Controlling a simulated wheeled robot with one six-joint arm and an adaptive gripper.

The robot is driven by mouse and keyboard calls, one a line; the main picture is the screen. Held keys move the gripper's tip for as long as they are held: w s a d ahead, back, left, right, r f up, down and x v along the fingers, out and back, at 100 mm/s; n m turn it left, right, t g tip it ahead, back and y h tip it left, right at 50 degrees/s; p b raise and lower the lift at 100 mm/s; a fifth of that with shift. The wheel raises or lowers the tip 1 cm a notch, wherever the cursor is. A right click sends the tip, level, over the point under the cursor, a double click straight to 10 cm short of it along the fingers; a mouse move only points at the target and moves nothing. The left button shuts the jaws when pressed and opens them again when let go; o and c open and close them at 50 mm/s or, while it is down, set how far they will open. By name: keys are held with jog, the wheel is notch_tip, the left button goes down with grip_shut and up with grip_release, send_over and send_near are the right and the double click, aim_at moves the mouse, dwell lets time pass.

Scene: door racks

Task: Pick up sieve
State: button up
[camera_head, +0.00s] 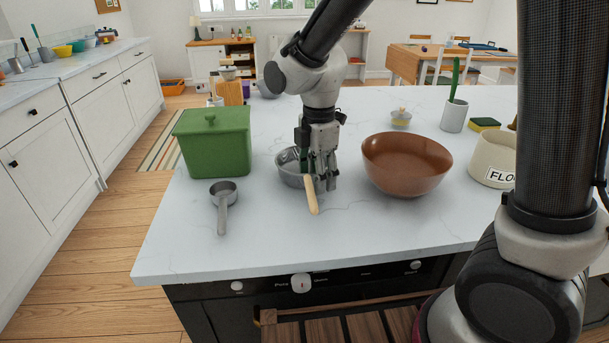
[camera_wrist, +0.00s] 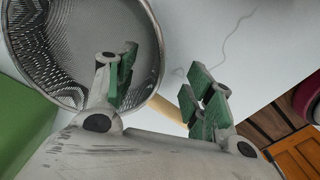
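The sieve (camera_head: 288,168) is a round metal mesh bowl with a pale wooden handle (camera_head: 312,196) pointing toward the counter's front edge. It lies on the white marble counter. My gripper (camera_head: 321,180) points down at the sieve's right side, near where the handle meets the rim. In the wrist view, the mesh bowl (camera_wrist: 55,45) fills the upper left. The green-padded fingers of my gripper (camera_wrist: 165,85) are apart, one over the bowl and one outside it. Part of the handle (camera_wrist: 171,112) shows between them, with its lower part hidden by my gripper.
A green lidded box (camera_head: 214,142) stands left of the sieve, with a metal saucepan (camera_head: 223,192) in front of it. A brown bowl (camera_head: 405,165) is close on the right, then a flour pot (camera_head: 492,160). The counter's front strip is clear.

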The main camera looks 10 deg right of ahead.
grip_shut()
